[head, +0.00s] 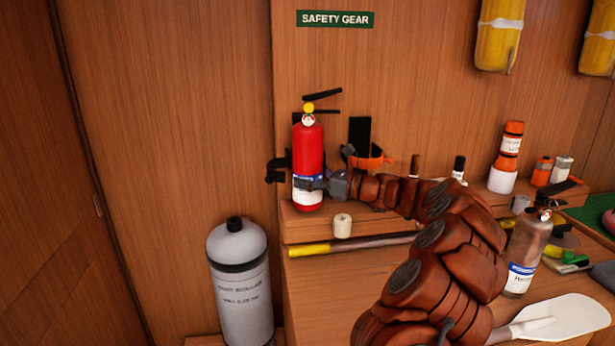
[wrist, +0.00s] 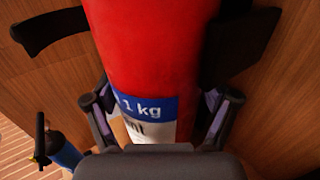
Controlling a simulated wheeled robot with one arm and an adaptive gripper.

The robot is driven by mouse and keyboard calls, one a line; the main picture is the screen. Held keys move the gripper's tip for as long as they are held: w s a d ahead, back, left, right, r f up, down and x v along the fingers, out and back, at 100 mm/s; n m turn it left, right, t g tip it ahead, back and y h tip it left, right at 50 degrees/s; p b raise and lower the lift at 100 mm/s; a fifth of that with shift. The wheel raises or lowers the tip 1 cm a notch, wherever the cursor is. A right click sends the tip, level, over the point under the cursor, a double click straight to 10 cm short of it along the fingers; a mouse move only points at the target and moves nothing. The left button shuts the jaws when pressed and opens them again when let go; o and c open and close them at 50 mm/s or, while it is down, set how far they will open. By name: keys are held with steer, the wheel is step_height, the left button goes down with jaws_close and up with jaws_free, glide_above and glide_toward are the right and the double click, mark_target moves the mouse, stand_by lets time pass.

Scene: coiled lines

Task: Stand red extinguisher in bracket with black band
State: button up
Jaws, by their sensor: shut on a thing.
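The red extinguisher (head: 309,145), with its blue and white label and black handle, is upright against the wood panel below the safety sign. My gripper (head: 322,185) is shut on its lower body; the wrist view shows the fingers (wrist: 157,108) on both sides at the label of the extinguisher (wrist: 150,45). The black-banded bracket (head: 278,167) shows at the extinguisher's left, mostly hidden behind it; a curved black arm (wrist: 45,30) also shows in the wrist view. Whether the extinguisher is seated or its base touches the shelf, I cannot tell.
An orange-banded bracket (head: 360,135) is just right. A small cream cylinder (head: 342,225) and a yellow-ended rod (head: 340,245) lie in front. A grey cylinder (head: 240,280) stands lower left. A grey extinguisher (head: 525,250) and bottles (head: 508,145) are at right.

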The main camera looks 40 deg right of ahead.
steer(key=shift+w+d+f, duration=0.1)
steer(key=shift+f, duration=0.15)
steer(key=o, duration=1.6)
steer(key=shift+w+f, duration=0.15)
steer(key=v, duration=1.2)
